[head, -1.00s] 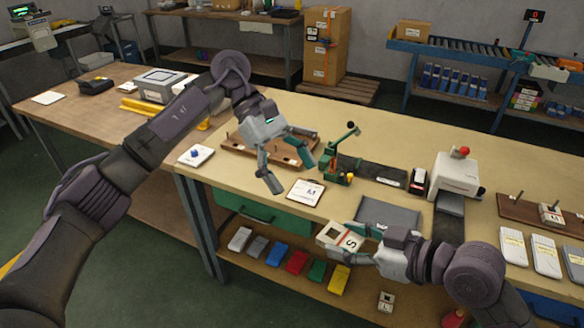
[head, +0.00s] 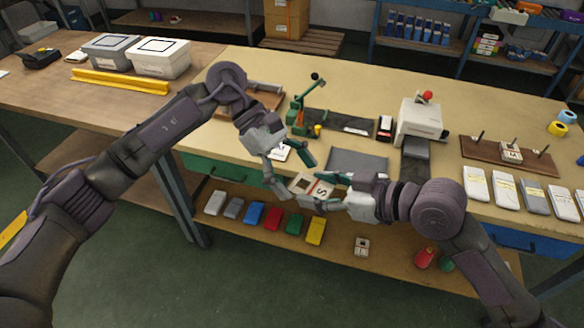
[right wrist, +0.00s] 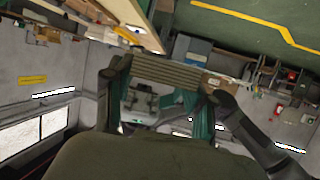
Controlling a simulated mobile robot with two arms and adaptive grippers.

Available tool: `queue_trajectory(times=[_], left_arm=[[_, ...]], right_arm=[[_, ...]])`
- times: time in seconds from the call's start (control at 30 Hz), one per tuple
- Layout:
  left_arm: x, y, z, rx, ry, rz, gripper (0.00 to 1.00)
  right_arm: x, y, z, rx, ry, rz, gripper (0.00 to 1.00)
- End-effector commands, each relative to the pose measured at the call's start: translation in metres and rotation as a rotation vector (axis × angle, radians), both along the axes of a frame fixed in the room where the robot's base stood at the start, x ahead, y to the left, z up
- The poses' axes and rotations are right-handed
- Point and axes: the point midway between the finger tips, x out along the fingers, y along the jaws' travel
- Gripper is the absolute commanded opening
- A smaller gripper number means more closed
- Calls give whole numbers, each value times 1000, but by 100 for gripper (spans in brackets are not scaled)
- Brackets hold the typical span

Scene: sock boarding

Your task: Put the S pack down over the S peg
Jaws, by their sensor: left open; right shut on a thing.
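The S pack (head: 311,189) is a pale bundle with a brown-and-white band marked S. My right gripper (head: 330,191) is shut on it and holds it in front of the table's front edge. The right wrist view shows its ribbed, tan side (right wrist: 170,75) between the teal fingers. A brown peg board (head: 480,154) lies at the right of the table with three upright pegs. Another banded pack (head: 511,152) sits at the middle peg. I cannot read which peg is S. My left gripper (head: 289,166) is open and empty, left of the S pack.
Several pale packs (head: 505,189) lie along the front edge before the peg board. A white machine (head: 420,119) with a red knob and a green press (head: 301,105) stand on the table. Coloured packs (head: 254,213) lie on the lower shelf. A grey pad (head: 357,161) lies near the front edge.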

Motion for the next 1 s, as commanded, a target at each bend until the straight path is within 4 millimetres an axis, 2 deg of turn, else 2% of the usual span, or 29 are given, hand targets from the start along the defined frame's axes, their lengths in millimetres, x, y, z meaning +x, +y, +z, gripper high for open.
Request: queue_trajectory(times=[0.1, 0.47, 0.5, 0.67, 1.0], left_arm=[[0, 0, 0, 0, 0, 0, 84], [1, 0, 0, -1, -1, 1, 24], [1, 0, 0, -1, -1, 1, 22], [1, 0, 0, -1, 0, 2, 22], [0, 0, 0, 0, 0, 1, 22]], right_arm=[[0, 0, 0, 0, 0, 0, 22], [-1, 1, 1, 2, 0, 3, 22], [-1, 1, 1, 2, 0, 4, 59], [-1, 1, 1, 2, 0, 4, 85], [-1, -1, 1, 0, 0, 0, 85]])
